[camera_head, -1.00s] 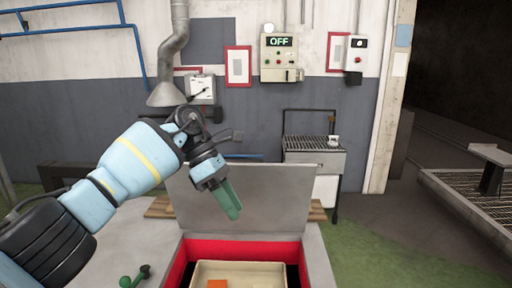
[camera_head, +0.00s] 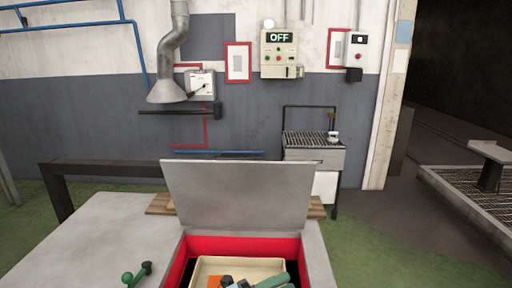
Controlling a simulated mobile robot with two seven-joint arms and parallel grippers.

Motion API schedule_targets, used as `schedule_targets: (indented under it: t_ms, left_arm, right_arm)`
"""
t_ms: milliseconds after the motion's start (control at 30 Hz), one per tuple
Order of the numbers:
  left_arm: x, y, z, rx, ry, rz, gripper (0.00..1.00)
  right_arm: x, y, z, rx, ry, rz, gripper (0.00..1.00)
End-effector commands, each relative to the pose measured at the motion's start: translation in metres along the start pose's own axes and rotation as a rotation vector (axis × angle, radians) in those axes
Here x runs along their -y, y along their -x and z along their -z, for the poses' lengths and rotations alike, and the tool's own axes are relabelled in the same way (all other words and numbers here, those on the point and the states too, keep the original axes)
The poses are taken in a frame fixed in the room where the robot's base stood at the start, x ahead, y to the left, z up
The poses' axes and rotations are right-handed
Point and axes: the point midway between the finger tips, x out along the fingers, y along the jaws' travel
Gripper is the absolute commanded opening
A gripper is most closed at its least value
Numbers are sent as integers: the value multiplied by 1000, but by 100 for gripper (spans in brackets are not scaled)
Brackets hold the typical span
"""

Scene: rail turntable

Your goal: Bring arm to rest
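Part of my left gripper (camera_head: 272,281) shows at the bottom edge of the head view, its green fingers pointing right. It is in front of or over the cream tray (camera_head: 245,262) in the red-lined box (camera_head: 215,244); I cannot tell its height. Most of it is cut off by the frame, so how far apart the fingers are is unclear. No held thing is visible. My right gripper is not in view.
The box's grey lid (camera_head: 238,195) stands open. An orange piece (camera_head: 214,282) lies in the tray. A green-knobbed handle (camera_head: 136,274) is on the grey worktop (camera_head: 95,240). A control box (camera_head: 279,54) on the wall reads OFF. A grill cart (camera_head: 313,150) stands behind.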

Motion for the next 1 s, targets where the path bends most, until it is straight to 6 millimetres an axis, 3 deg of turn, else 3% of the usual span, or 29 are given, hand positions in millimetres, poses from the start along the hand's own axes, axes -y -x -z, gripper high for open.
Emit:
schedule_targets:
  t_ms: [267,467,667,800,1000]
  left_arm:
    - [-43,85,15,468,448,38,40]
    - [-78,166,44,799,764,43,40]
    - [-107,254,97,1128,1069,36,40]
    - [-118,314,149,1356,1271,25,40]
    - [-118,378,220,1622,1491,9,40]
  right_arm:
    - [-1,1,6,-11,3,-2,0]
    - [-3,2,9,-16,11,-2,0]
    - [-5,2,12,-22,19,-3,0]
    - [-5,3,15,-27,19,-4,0]
    - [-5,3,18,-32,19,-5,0]
